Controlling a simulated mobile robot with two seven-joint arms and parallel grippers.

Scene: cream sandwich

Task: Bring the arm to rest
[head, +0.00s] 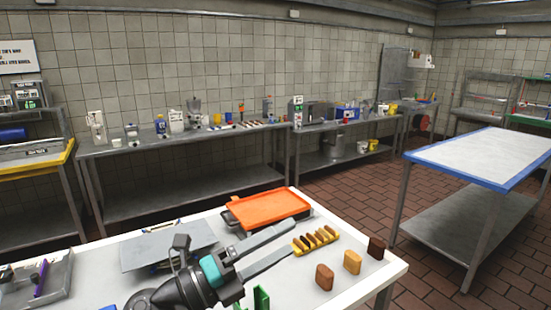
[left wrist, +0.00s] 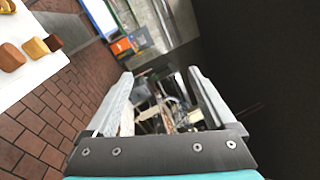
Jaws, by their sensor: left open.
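My left gripper (head: 292,238) reaches in over the white table (head: 398,268) from the front left. Its two long grey fingers are apart, with nothing held between them. The left wrist view also shows the open gripper (left wrist: 160,75), with a blurred, cluttered background seen between the fingers. In the head view the fingertips appear close to a yellow slotted piece (head: 316,241); I cannot tell the exact height above the table. My right gripper is not in view.
Three small blocks, reddish brown (head: 324,277), tan (head: 352,262) and dark brown (head: 376,248), stand at the table's right. An orange tray (head: 268,208) lies behind the gripper. A grey plate (head: 170,245) is to the left. A blue-edged table (head: 485,155) stands apart at right.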

